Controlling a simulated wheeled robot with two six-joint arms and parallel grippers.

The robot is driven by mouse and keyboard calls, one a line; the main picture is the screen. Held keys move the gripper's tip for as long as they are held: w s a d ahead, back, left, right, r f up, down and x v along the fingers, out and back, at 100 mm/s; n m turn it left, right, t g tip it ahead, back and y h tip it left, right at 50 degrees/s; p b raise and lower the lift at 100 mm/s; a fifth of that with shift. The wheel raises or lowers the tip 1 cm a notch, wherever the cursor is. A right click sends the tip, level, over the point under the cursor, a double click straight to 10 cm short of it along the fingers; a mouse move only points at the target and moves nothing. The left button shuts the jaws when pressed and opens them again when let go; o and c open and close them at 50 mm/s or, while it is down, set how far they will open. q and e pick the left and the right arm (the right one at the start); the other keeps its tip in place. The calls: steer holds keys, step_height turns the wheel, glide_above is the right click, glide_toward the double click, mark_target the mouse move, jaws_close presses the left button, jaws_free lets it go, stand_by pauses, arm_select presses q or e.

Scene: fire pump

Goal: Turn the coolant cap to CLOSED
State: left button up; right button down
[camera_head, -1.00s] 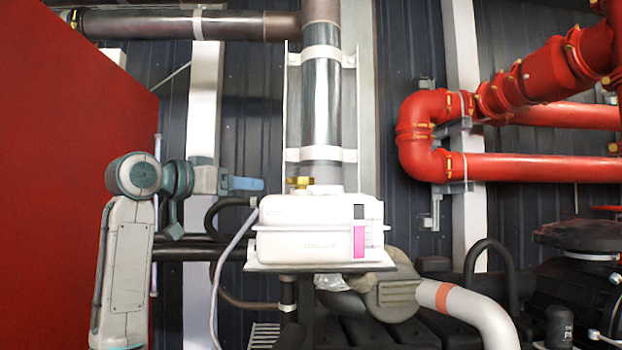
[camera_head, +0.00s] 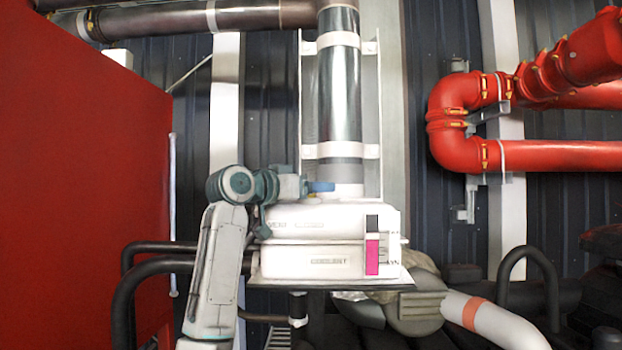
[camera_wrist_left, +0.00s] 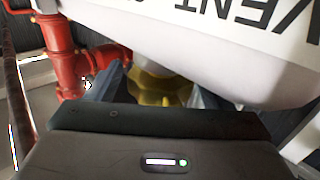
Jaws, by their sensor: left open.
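The white coolant tank (camera_head: 330,262) stands on a bracket shelf, with a pink level strip on its front right and lettering reading VENT and COOLANT. A yellow lobed cap (camera_wrist_left: 158,88) shows in the left wrist view, which I take to be the coolant cap. My left gripper (camera_head: 320,187) is at the tank's top left and hides the cap in the head view. In the left wrist view the open left gripper (camera_wrist_left: 155,90) has one finger on each side of the cap. I cannot tell whether they touch it. My right gripper is out of view.
A vertical pipe (camera_head: 338,90) rises behind the tank. Red pipes (camera_head: 465,130) are on the right wall. A red panel (camera_head: 80,190) fills the left side.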

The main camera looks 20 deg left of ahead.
arm_select(q)
steer(key=shift+s+a+r, duration=0.25)
steer(key=shift+s, duration=0.15)
steer(key=shift+w+d+f, duration=0.1)
steer(key=shift+w, duration=0.1)
steer(key=shift+c, duration=1.3)
steer(key=shift+w+d, duration=0.1)
steer(key=c, duration=0.7)
